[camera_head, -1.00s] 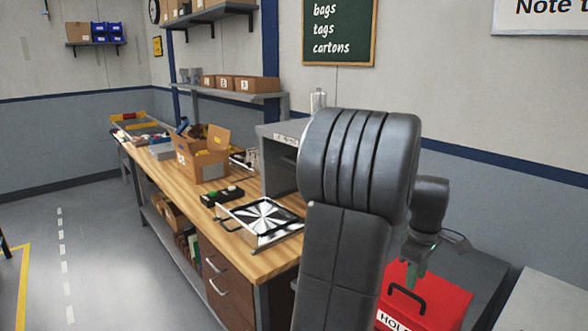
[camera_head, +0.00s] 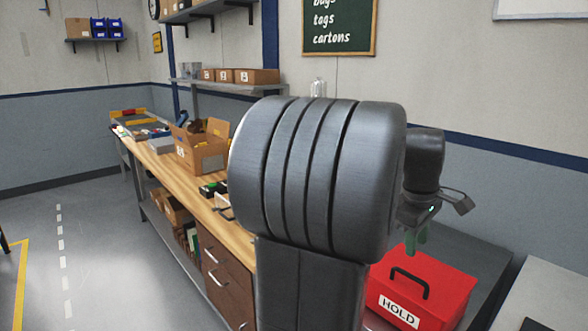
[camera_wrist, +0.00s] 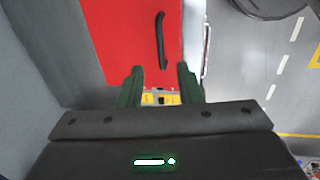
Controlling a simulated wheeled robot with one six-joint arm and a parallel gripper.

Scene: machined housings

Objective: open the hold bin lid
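The red hold bin (camera_head: 440,297) stands at the lower right in the head view, with a HOLD label on its front. Its lid looks shut, and a black handle (camera_head: 410,281) arches over the top. In the wrist view the red lid (camera_wrist: 115,40) fills the upper middle, and its handle (camera_wrist: 161,40) runs lengthwise there. My gripper (camera_head: 416,243) hangs above the lid, behind the handle in the picture. In the wrist view its green fingers (camera_wrist: 160,83) are apart with nothing held between them. The handle lies beyond the fingertips, apart from them.
A wooden workbench (camera_head: 240,240) with drawers runs along the left of my arm, carrying an open carton (camera_head: 200,155). A grey surface (camera_head: 480,255) lies around the bin. A pale surface (camera_head: 550,300) is at the far right. Open floor (camera_head: 110,250) lies to the left.

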